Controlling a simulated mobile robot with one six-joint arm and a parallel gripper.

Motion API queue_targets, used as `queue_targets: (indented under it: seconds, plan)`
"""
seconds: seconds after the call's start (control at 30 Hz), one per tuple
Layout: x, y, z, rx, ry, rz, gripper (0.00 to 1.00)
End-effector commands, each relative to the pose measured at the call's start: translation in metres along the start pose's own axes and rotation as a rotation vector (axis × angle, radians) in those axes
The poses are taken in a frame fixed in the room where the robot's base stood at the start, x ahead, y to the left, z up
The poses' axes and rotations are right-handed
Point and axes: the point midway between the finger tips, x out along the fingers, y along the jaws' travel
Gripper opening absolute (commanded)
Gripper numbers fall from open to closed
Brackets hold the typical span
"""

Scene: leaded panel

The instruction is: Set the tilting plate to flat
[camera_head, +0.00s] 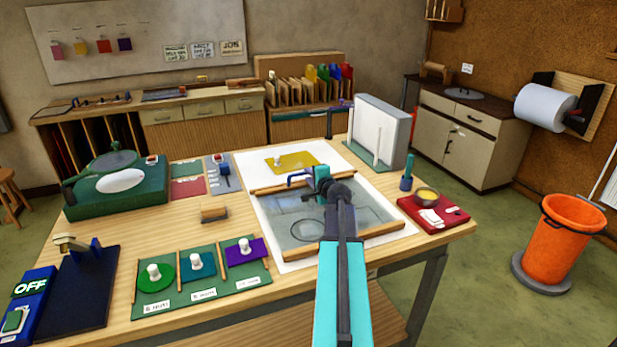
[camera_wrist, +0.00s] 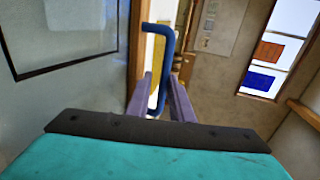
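The grey plate (camera_head: 285,232), which I take for the tilting plate, lies between wooden bars (camera_head: 372,243) on a white sheet mid-table. Dark lines cross its surface. It looks nearly level in the head view, but I cannot tell its exact tilt. A blue bent handle (camera_head: 298,178) is at its far edge. My gripper (camera_head: 318,176) is at this handle. In the wrist view, the blue handle (camera_wrist: 166,30) passes between the two purple fingers of my gripper (camera_wrist: 161,76). Whether they press on it is unclear. The plate (camera_wrist: 60,40) fills the upper left there.
A white upright box (camera_head: 385,128) stands behind the plate. A red tray with a yellow bowl (camera_head: 427,194) is to the right. Green boards with knobbed pieces (camera_head: 203,280) lie in front left. A small wooden block (camera_head: 214,213) lies left of the plate. An orange bucket (camera_head: 566,238) stands on the floor.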

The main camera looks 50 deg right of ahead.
Motion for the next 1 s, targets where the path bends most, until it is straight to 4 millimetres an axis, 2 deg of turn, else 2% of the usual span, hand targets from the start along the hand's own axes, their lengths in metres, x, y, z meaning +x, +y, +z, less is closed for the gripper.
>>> queue_targets:
  seconds: [0.1,1.0]
  plan:
    - [-0.015,0.002,0.0,-0.001,0.001,0.0,0.18]
    - [-0.106,0.001,-0.001,-0.001,0.001,-0.001,0.18]
